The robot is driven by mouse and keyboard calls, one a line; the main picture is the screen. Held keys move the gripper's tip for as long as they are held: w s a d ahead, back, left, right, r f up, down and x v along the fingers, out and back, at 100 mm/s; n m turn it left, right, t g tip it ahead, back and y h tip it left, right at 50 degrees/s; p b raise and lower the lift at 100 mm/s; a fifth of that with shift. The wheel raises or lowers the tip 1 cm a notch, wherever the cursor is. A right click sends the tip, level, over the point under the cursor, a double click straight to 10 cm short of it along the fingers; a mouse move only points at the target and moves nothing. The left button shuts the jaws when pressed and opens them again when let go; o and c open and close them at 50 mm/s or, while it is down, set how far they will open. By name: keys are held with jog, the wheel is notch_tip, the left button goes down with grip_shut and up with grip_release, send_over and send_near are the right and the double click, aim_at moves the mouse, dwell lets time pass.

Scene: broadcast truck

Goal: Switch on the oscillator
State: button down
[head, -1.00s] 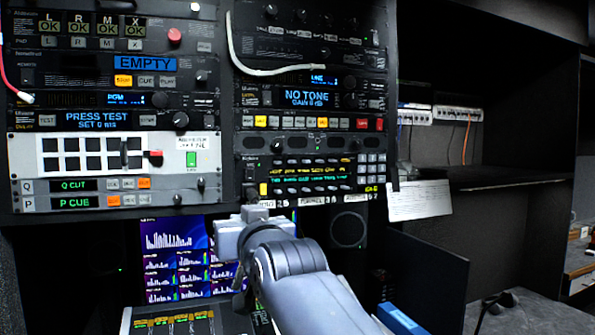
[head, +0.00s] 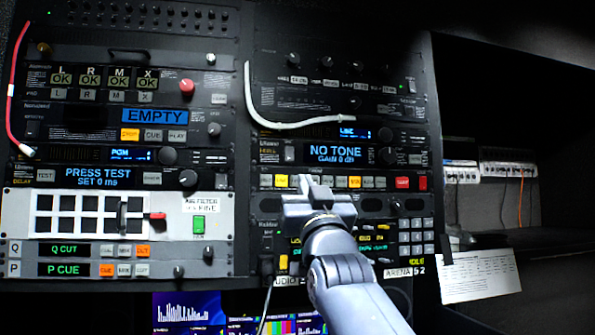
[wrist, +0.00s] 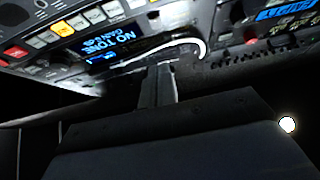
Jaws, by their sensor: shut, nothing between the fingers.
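A rack unit with a blue display reading NO TONE, GAIN 0 dB (head: 338,153) is in the right rack column in the head view. The display also shows tilted in the wrist view (wrist: 115,42). Below it is a row of buttons with a yellow one (head: 281,181), an orange one (head: 355,182) and a red one (head: 403,183). My gripper (head: 318,188) is shut and empty, in front of this row, and hides its middle buttons. In the wrist view my shut fingers (wrist: 158,85) point toward the panel near the display; contact cannot be told.
A white cable (head: 290,124) loops over the panel above the display. A paper sheet (head: 478,278) hangs at right. Screens (head: 187,312) stand below the racks.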

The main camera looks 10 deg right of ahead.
jog(key=p, duration=0.6)
send_near(290, 154)
notch_tip(290, 154, up, 4)
jog(key=w+p, duration=0.1)
jog(key=w, duration=0.2)
jog(key=shift+w+f+p, duration=0.15)
jog(key=shift+w+p, duration=0.15)
jog(key=shift+w, duration=0.1)
jog(key=shift+w+f, duration=0.2)
jog(key=shift+w, duration=0.2)
jog(key=shift+s, duration=0.1)
